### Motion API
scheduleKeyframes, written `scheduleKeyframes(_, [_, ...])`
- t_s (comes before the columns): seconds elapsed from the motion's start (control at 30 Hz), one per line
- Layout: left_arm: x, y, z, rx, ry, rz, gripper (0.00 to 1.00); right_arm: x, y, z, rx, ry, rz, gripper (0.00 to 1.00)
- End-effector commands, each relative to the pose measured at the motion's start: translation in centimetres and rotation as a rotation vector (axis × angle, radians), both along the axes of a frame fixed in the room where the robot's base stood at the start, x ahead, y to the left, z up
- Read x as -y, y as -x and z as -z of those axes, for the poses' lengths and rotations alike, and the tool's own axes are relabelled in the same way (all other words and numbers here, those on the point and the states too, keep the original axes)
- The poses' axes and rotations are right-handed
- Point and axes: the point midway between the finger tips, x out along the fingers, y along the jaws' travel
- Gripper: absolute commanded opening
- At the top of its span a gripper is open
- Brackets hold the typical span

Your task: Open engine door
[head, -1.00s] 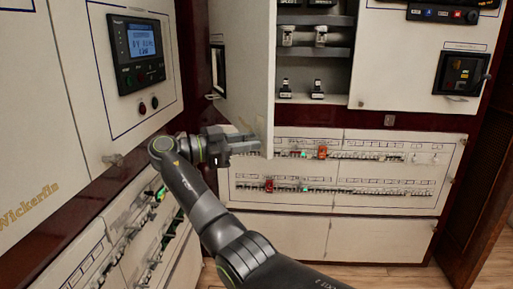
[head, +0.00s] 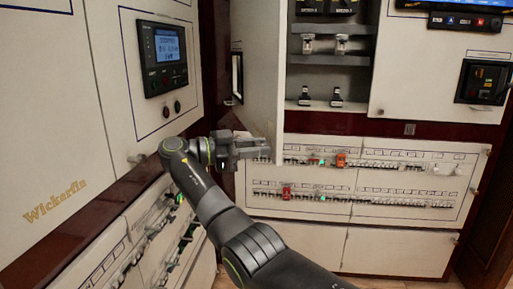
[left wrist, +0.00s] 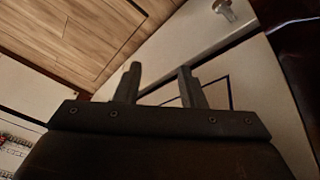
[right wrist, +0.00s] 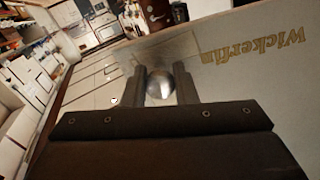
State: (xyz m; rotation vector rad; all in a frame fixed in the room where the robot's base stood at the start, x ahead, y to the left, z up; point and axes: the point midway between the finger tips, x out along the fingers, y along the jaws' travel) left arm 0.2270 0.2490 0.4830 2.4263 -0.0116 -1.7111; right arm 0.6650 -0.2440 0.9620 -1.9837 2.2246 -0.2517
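The engine door, taken to be the white cabinet door (head: 262,75), stands swung open at the upper middle in the head view, its edge toward me. My right gripper (head: 262,150) is at its lower corner. In the right wrist view a round silver knob (right wrist: 160,84) sits between the fingers of the right gripper (right wrist: 160,80), which appear closed on it. My left gripper (left wrist: 158,82) shows only in its own wrist view, with fingers apart and nothing between them. The contact at the door's corner is partly hidden by the gripper in the head view.
A left cabinet (head: 50,120) with a display panel (head: 163,58) stands close beside my right arm. Breaker rows (head: 370,178) lie below the opening. Open shelves (head: 328,60) show right of the door. Another closed cabinet door (head: 425,85) is further right. Wooden floor (left wrist: 75,35) shows in the left wrist view.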

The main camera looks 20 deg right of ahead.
Motion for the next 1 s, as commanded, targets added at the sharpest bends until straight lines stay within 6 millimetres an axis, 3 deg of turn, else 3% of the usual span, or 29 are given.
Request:
scheduleKeyframes(0.03, [0.0,0.0,0.0,0.000,0.000,0.000,0.36,0.0,0.0,0.0,0.000,-0.001,0.000,0.33])
scheduleKeyframes(0.13, [0.0,0.0,0.0,0.000,-0.001,0.000,0.36,0.0,0.0,0.0,0.000,0.000,0.000,0.46])
scheduleKeyframes(0.47, [0.0,0.0,-0.1,0.001,-0.001,0.000,0.36,0.0,0.0,-0.3,0.000,0.000,0.000,0.47])
scheduleKeyframes(1.0, [-0.6,0.2,1.1,-0.050,-0.025,-0.007,0.36,0.0,0.0,-9.1,0.000,0.000,0.000,0.47])
